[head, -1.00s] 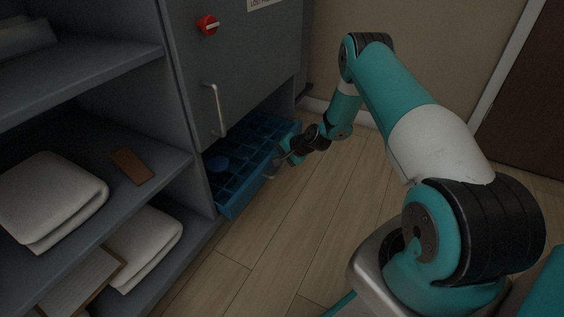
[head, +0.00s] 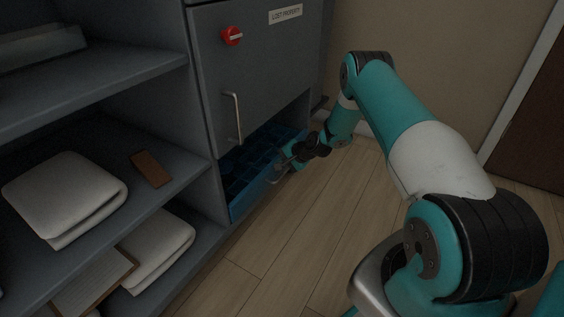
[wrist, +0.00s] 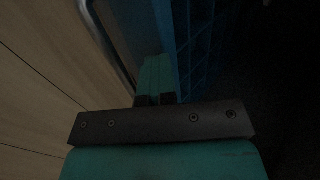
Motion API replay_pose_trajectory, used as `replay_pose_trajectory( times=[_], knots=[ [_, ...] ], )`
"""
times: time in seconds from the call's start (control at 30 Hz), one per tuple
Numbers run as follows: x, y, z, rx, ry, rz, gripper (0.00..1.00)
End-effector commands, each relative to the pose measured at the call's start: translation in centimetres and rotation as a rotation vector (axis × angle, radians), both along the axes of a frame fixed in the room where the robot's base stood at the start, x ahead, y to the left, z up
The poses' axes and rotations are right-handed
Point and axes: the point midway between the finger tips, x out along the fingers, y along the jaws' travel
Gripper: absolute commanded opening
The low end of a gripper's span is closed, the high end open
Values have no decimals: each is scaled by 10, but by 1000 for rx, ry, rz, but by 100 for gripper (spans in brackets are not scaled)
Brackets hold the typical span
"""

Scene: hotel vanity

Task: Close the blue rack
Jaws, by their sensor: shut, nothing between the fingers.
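The blue rack (head: 247,200) is a compartmented drawer low in the grey cabinet, under the door marked "LOST PROPERTY". In the head view it sticks out a little from the cabinet front. My gripper (head: 276,172) is at the rack's front, by its handle, with its fingers shut and empty. In the wrist view the fingertips (wrist: 155,64) are beside the blue rack (wrist: 190,50), and a metal bar (wrist: 104,40), likely the rack's handle, runs to their left. Whether the fingers touch the rack front is too dark to tell.
The cabinet door (head: 262,75) above has a red knob (head: 231,36) and a vertical metal handle (head: 233,118). Open shelves at left hold folded towels (head: 65,195) and a brown block (head: 151,168). The wooden floor (head: 300,235) in front is clear.

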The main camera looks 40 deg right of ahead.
Motion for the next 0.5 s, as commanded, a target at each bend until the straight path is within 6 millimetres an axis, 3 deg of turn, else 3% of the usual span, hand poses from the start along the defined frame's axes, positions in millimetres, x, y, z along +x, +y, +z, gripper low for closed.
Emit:
replay_pose_trajectory(
  times=[0.23,0.3,0.5],
  knots=[
    [-25,-10,5,3,5,5,0],
    [-37,-16,24,3,4,3,0],
    [-67,-29,52,4,5,5,0]
  ],
)
